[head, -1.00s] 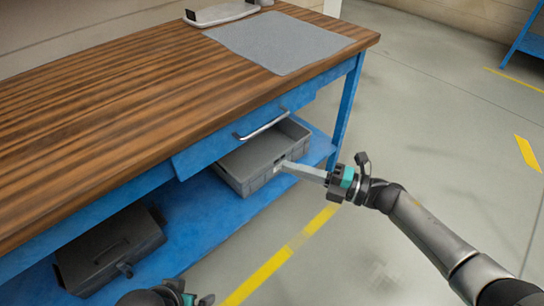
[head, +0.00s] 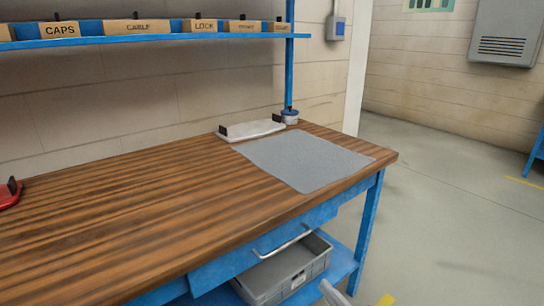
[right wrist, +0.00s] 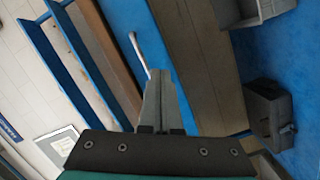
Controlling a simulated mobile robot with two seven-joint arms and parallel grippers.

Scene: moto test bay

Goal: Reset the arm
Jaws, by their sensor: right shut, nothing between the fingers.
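Only the pale fingertips of my right gripper (head: 333,292) show at the bottom edge of the head view, in front of the lower shelf. In the right wrist view the right gripper (right wrist: 160,75) is shut with its fingers together and nothing between them. The drawer handle (head: 284,241) is in the head view, up and left of the fingertips. In the wrist view a pale handle (right wrist: 138,54) shows just beyond the fingertips; I cannot tell the gap. My left gripper is not in view.
The wooden workbench (head: 130,215) carries a grey mat (head: 305,162) and a pale tray (head: 250,130). A grey bin (head: 308,276) sits on the blue lower shelf (head: 342,262). A dark case (right wrist: 268,115) shows in the wrist view.

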